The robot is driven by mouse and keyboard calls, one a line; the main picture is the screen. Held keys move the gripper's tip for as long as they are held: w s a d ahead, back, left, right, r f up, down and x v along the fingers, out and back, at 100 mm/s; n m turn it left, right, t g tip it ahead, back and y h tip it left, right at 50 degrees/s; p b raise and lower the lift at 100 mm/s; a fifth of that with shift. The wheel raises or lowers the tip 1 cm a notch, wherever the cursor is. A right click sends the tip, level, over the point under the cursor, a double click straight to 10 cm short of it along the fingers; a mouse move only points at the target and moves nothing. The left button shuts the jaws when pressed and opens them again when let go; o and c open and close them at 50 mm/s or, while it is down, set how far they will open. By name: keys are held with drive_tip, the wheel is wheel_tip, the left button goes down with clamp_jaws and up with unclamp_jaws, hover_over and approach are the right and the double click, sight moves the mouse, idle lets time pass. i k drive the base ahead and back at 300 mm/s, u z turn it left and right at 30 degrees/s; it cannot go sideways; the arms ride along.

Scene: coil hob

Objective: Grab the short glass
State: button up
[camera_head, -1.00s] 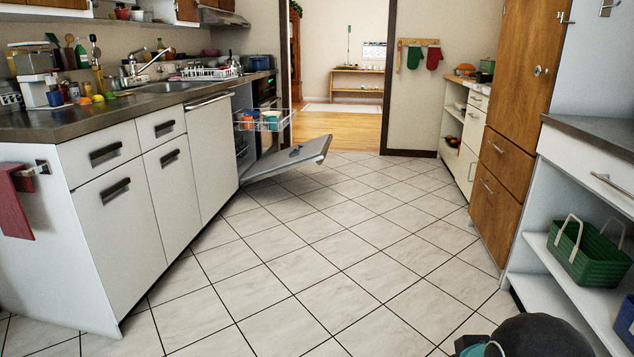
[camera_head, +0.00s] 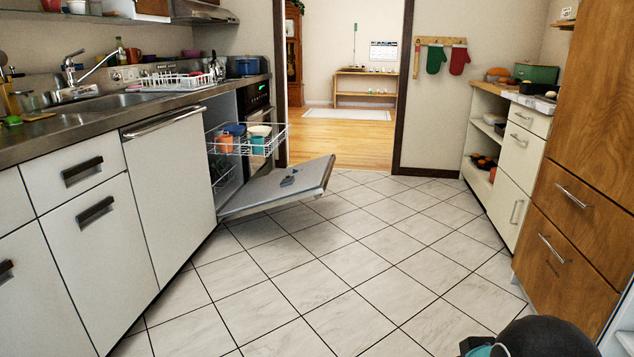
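I cannot make out a short glass for certain. The dishwasher's upper rack (camera_head: 246,142) is pulled out and holds several cups, among them an orange cup (camera_head: 225,143) and a teal cup (camera_head: 258,145). A pale bowl-like piece lies on top of the teal cup. My gripper is not in view; only a dark rounded part of my own arm shows at the bottom right, far from the rack.
The dishwasher door (camera_head: 280,188) hangs open low over the floor. The tiled floor (camera_head: 340,260) is clear ahead. The sink counter (camera_head: 70,135) runs along the left, with a white dish rack (camera_head: 175,80). Wooden drawers (camera_head: 575,235) stand at the right.

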sight(221, 77)
drive_tip(key=i, duration=8.3)
drive_tip(key=u, duration=2.6)
drive_tip(key=i, duration=1.2)
drive_tip(key=u, duration=0.8)
